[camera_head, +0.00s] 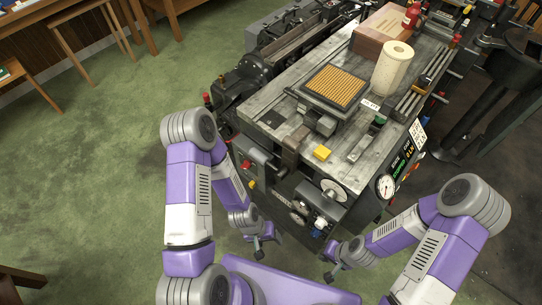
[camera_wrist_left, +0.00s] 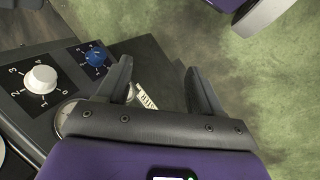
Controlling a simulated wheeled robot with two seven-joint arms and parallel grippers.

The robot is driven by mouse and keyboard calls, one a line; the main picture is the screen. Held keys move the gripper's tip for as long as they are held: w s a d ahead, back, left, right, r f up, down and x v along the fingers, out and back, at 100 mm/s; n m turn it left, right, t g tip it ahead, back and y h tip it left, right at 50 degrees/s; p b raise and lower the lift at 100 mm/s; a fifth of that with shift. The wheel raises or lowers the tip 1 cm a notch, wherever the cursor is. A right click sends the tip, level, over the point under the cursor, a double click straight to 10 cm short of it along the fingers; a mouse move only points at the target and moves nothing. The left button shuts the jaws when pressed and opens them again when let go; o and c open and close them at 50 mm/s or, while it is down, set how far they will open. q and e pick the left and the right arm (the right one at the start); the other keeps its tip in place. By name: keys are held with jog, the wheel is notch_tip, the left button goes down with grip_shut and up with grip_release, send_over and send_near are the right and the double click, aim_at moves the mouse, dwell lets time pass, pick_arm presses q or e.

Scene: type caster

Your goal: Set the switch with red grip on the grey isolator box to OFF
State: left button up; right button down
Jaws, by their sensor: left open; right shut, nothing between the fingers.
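A grey box (camera_head: 256,153) sits on the near left side of the machine in the head view. A small red grip (camera_head: 246,164) shows on it; its exact setting is too small to read. My left gripper (camera_head: 264,240) is below and slightly right of the box in the picture, apart from it. In the left wrist view, its two dark fingers (camera_wrist_left: 160,88) are spread, with nothing held between them. The red grip is not visible in that view. My right gripper (camera_head: 330,268) is low at the machine's near side, shut and empty.
The left wrist view shows a dark panel with a white knob (camera_wrist_left: 41,79) and a blue knob (camera_wrist_left: 97,57). A handwheel (camera_head: 334,191), a gauge (camera_head: 386,186) and a yellow block (camera_head: 322,153) are on the machine. Green floor (camera_head: 110,150) lies open at left.

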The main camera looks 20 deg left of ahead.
pick_arm(q)
jog(key=shift+o, duration=1.2)
jog(key=f+n, duration=0.1)
jog(key=a+n+g, duration=0.1)
jog(key=n, duration=0.1)
jog(key=s+f+n+g+h, duration=0.1)
jog(key=n, duration=0.1)
jog(key=shift+a+f, duration=0.25)
jog(key=shift+f, duration=0.05)
jog(key=n+t+h+b, duration=0.2)
jog(key=n+t, duration=1.7)
jog(key=n, duration=1.3)
send_near(243, 168)
jog(key=w, duration=0.1)
jog(key=x, duration=0.7)
jog(key=shift+w+d, duration=0.15)
jog(key=shift+d, duration=0.05)
